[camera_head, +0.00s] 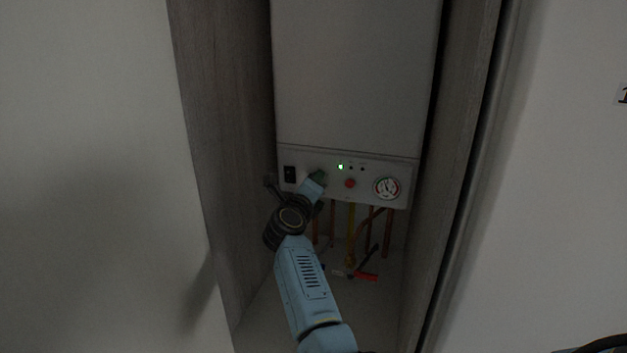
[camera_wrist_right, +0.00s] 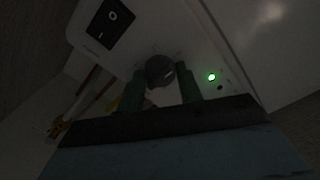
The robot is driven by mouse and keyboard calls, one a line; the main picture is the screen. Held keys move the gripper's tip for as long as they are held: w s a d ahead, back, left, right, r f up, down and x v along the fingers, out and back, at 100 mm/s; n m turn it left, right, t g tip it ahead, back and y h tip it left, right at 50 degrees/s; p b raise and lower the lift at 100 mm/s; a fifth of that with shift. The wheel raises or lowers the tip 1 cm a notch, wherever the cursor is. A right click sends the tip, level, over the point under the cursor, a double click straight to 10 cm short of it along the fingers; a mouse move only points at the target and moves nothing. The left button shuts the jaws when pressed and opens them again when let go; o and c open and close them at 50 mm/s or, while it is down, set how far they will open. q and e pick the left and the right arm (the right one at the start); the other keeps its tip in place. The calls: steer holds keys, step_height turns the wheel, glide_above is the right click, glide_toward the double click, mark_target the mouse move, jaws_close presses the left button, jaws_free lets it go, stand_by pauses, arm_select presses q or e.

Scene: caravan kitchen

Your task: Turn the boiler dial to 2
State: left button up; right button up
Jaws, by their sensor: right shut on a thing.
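The boiler (camera_head: 352,75) is a pale box with a control panel (camera_head: 372,171) along its lower edge. The boiler dial (camera_wrist_right: 160,68) is a small round grey knob, seen in the right wrist view beside the black rocker switch. My right gripper (camera_head: 317,178) reaches up to the panel, and its green fingers show in the right wrist view (camera_wrist_right: 160,82). They stand on either side of the dial and are shut on it. The gripper hides the dial in the head view. The dial's numbers and pointer are too dark to read. My left gripper is out of view.
The panel also carries a black rocker switch (camera_head: 289,174), a lit green lamp (camera_head: 341,167), a red button (camera_head: 350,183) and a round gauge (camera_head: 386,188). Copper pipes (camera_head: 332,224) and a red valve handle (camera_head: 366,277) sit below. Grey cupboard walls (camera_head: 226,120) close in both sides.

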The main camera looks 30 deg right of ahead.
steer(key=n, duration=1.2)
steer(key=shift+f, duration=0.1)
stand_by(0.4)
steer(key=o, duration=1)
